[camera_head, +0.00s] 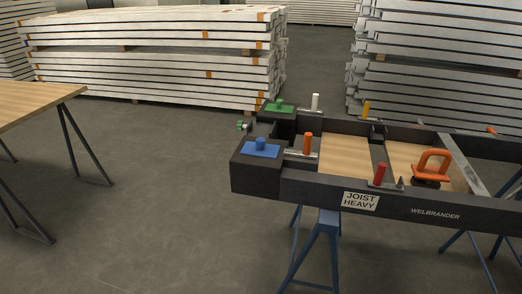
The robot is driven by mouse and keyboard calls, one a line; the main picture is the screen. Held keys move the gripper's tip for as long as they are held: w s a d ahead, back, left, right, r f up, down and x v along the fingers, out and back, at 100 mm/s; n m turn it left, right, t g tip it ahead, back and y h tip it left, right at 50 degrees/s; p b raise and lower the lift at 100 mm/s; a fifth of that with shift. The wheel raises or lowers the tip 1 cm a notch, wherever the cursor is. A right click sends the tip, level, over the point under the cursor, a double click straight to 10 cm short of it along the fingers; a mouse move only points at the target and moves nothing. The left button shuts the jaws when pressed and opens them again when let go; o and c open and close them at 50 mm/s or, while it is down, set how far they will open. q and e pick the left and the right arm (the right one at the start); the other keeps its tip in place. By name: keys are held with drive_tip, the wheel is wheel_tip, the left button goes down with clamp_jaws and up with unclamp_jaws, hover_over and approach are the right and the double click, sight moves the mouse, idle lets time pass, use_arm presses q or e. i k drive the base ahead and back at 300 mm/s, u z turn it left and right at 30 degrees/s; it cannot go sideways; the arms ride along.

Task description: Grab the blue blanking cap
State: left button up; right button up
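The blue blanking cap (261,149) is a flat blue plate with a short round knob on top. It lies on the near left corner block of the dark container frame (310,187). A similar green cap (279,106) sits on the far left corner block. Neither of my grippers shows in the head view, and nothing touches the blue cap.
The frame rests on blue trestles (322,240). Orange (308,143), red (380,174), white and yellow pegs stand on it, with an orange handle (433,165) at right. A wooden table (35,102) stands left. Stacked beams (150,60) fill the back. Floor between is clear.

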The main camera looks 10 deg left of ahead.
sight(259, 148)
drive_tip(key=u, duration=1.9)
drive_tip(key=i, duration=1.3)
drive_tip(key=z, duration=1.6)
